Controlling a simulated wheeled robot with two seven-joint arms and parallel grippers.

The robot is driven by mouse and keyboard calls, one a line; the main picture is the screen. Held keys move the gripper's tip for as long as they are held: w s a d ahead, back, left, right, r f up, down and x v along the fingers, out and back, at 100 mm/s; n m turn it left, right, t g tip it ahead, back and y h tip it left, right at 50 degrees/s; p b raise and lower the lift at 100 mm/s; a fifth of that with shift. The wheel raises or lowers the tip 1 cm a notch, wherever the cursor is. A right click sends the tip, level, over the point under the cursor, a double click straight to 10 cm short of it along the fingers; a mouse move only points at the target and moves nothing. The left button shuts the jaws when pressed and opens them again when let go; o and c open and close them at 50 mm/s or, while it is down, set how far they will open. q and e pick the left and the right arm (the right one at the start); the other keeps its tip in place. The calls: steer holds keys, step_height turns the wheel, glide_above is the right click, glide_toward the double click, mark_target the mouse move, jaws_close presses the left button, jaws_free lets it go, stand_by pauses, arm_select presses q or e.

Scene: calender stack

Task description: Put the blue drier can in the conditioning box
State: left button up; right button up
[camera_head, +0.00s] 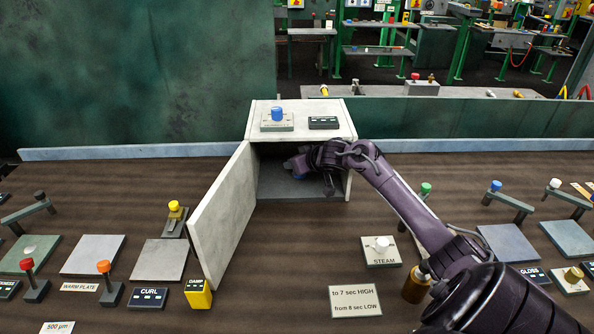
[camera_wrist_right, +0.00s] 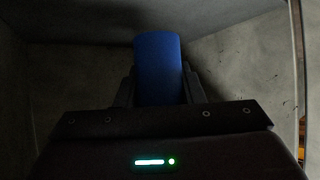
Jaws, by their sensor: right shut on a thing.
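The conditioning box (camera_head: 301,106) is a pale cabinet on the brown bench, with its door (camera_head: 223,217) swung open toward the front left. My right arm reaches into the box from the right, and my right gripper (camera_head: 303,174) is inside. It is shut on the blue drier can (camera_wrist_right: 158,68), which stands out between the two fingers in the right wrist view. Whether the can touches the box floor cannot be told. My left gripper is not in view.
A blue knob (camera_head: 277,114) and a dark display sit on top of the box. A yellow DAMP block (camera_head: 198,293) stands in front of the door. A STEAM plate (camera_head: 381,251) with a white knob and a brass cylinder (camera_head: 416,286) lie near my right arm. Grey plates flank both sides.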

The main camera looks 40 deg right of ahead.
steer(key=shift+f, duration=1.6)
steer(key=shift+s+f, duration=0.1)
steer(key=o, duration=1.1)
steer(key=shift+r, duration=0.2)
steer(key=v, duration=1.2)
steer(key=shift+p, duration=0.35)
